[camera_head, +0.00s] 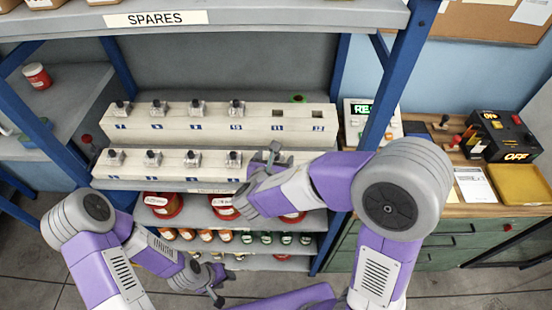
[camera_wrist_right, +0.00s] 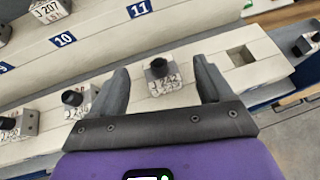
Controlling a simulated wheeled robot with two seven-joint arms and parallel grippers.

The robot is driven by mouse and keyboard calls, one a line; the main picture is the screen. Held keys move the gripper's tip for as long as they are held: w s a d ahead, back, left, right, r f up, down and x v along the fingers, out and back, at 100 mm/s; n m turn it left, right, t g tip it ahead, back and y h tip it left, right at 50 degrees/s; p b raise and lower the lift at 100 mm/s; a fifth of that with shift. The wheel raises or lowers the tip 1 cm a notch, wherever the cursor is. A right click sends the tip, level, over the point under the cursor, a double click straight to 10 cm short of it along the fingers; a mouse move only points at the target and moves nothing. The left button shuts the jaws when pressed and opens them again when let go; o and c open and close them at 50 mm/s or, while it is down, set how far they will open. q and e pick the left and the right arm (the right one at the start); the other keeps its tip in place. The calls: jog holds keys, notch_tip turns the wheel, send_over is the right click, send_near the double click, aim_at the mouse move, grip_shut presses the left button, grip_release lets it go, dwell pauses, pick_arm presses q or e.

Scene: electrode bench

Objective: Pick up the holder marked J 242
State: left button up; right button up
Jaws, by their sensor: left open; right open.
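The holder marked J 242 (camera_wrist_right: 163,86) is a small light block with a black knob and a label on its front. It sits upright on the lower pale rack in the right wrist view. My right gripper (camera_wrist_right: 161,66) is open, with one finger on each side of the holder and visible gaps between. In the head view my right gripper (camera_head: 268,158) is at the right part of the lower rack and hides the holder there. My left gripper (camera_head: 217,291) is open and empty, low in front of the shelves.
Similar holders stand left on the lower rack (camera_head: 105,177); the nearest (camera_wrist_right: 78,98) is beside my left-hand finger. An empty square socket (camera_wrist_right: 240,56) lies to the right. The upper rack (camera_head: 262,112) with more holders stands behind. Red-lidded containers (camera_head: 163,205) sit below.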

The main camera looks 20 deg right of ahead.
jog(key=x, duration=0.5)
jog(key=shift+w+f, duration=0.1)
jog(key=shift+w, duration=0.05)
jog(key=c, duration=1.4)
jog(key=shift+a, duration=0.1)
grip_shut()
jog(key=shift+w, duration=0.1)
